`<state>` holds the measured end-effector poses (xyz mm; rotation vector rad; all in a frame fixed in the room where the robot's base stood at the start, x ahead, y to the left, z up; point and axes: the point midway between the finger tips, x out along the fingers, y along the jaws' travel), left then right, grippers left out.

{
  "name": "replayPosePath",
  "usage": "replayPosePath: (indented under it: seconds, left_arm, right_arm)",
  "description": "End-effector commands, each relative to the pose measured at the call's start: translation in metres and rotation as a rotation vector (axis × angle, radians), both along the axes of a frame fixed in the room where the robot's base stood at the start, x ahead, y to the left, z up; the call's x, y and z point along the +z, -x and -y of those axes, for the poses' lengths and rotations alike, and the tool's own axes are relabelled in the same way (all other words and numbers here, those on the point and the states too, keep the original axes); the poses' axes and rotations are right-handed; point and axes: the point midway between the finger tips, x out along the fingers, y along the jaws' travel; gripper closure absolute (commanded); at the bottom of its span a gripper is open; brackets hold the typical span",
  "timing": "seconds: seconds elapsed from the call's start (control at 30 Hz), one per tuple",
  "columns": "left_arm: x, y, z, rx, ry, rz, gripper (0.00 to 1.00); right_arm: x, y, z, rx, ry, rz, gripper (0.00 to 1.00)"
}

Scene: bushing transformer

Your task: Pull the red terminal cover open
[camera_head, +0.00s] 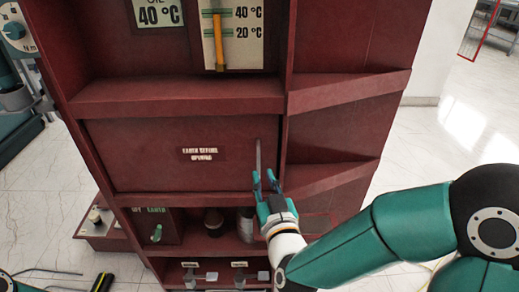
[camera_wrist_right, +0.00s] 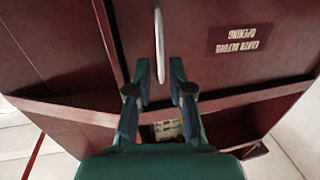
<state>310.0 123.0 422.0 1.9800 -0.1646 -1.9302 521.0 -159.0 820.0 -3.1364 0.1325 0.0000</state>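The red terminal cover (camera_head: 130,155) is a flat panel in the red cabinet, with a label reading "EARTH BEFORE OPENING"; it looks shut. It also shows in the right wrist view (camera_wrist_right: 200,75), with its label upside down. A thin grey upright handle (camera_head: 258,155) stands at the cover's right edge. My right gripper (camera_head: 265,176) is open at the handle's lower end. In the right wrist view, the handle (camera_wrist_right: 158,35) reaches down between the two spread fingertips (camera_wrist_right: 160,68), with gaps on both sides. My left gripper is not in view.
A ledge (camera_head: 180,97) runs above the cover. An open shelf below holds an earth switch (camera_head: 156,233) and dark and grey cylinders (camera_head: 213,222). Sloped red ledges (camera_head: 335,178) jut out at the right. Pale floor (camera_head: 470,115) is clear at the right.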

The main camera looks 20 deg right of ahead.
Motion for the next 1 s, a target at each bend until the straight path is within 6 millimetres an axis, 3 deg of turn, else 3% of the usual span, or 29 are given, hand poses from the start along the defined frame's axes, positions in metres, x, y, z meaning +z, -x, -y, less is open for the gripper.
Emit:
replayPosePath:
  seconds: [0.2, 0.4, 0.73, 0.87, 1.0]
  left_arm:
    - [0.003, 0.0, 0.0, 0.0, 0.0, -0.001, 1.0]
    - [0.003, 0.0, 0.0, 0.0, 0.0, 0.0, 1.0]
    - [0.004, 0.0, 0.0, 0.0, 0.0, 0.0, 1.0]
    - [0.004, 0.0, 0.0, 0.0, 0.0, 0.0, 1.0]
    - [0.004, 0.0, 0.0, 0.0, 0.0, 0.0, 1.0]
  right_arm:
    - [-0.001, -0.037, 0.003, -0.001, -0.002, 0.0, 0.79]
    - [-0.001, -0.054, 0.004, 0.001, -0.001, -0.001, 0.79]
    - [-0.001, -0.056, 0.004, 0.002, -0.001, -0.001, 0.79]
    - [0.0, -0.056, 0.004, 0.002, -0.001, 0.0, 1.0]
    - [0.0, -0.056, 0.004, 0.002, -0.001, 0.0, 1.0]
